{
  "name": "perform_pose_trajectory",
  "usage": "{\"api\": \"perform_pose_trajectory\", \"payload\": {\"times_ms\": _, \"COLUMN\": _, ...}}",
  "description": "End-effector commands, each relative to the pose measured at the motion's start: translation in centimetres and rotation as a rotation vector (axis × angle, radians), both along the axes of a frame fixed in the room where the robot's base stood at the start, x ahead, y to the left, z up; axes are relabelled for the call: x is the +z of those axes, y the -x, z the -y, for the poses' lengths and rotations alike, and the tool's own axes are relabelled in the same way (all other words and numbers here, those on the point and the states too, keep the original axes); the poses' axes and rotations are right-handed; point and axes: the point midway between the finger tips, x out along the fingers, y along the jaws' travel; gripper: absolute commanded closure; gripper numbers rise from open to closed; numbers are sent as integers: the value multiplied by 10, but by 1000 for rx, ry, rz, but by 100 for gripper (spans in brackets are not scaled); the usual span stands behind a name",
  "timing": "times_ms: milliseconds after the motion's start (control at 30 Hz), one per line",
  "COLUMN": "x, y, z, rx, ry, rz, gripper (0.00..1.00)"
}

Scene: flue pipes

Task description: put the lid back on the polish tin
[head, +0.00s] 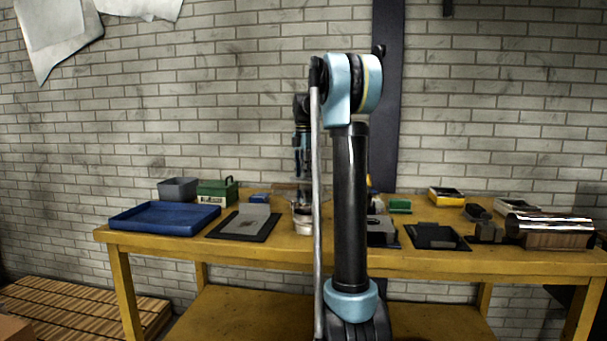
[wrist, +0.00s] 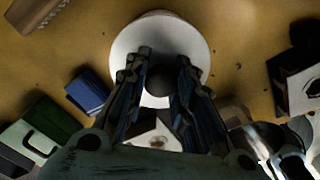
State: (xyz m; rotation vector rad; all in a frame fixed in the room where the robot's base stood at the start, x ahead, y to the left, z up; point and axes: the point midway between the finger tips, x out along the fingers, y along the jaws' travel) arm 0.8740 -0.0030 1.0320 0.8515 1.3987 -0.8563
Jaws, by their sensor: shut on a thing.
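My gripper (wrist: 158,84) points down, with its two fingers on either side of a dark round knob (wrist: 157,78). The knob stands on a pale round disc (wrist: 135,45), which looks like the lid of the polish tin. In the head view my gripper (head: 302,172) hangs over the workbench, partly hidden by my own arm. A small pale round tin (head: 303,222) stands on the bench below it, partly hidden by the arm. I cannot tell whether the lid touches the tin or is above it.
The yellow bench (head: 280,253) holds a blue tray (head: 165,218), a dark mat with a grey plate (head: 245,221), a green box (head: 217,192) and a grey bin (head: 178,188) at left. A dark pad (head: 436,237) and a shiny metal pipe (head: 550,224) are at right.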

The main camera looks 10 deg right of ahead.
Motion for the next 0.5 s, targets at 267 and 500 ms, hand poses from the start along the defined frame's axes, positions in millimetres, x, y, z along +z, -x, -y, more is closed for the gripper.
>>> {"api": "perform_pose_trajectory", "payload": {"times_ms": 267, "x": -6, "y": 0, "z": -1, "rx": 1, "ry": 0, "rz": 0, "gripper": 97}}
{"api": "perform_pose_trajectory", "payload": {"times_ms": 500, "x": -24, "y": 0, "z": -1, "rx": 1, "ry": 0, "rz": 0, "gripper": 97}}
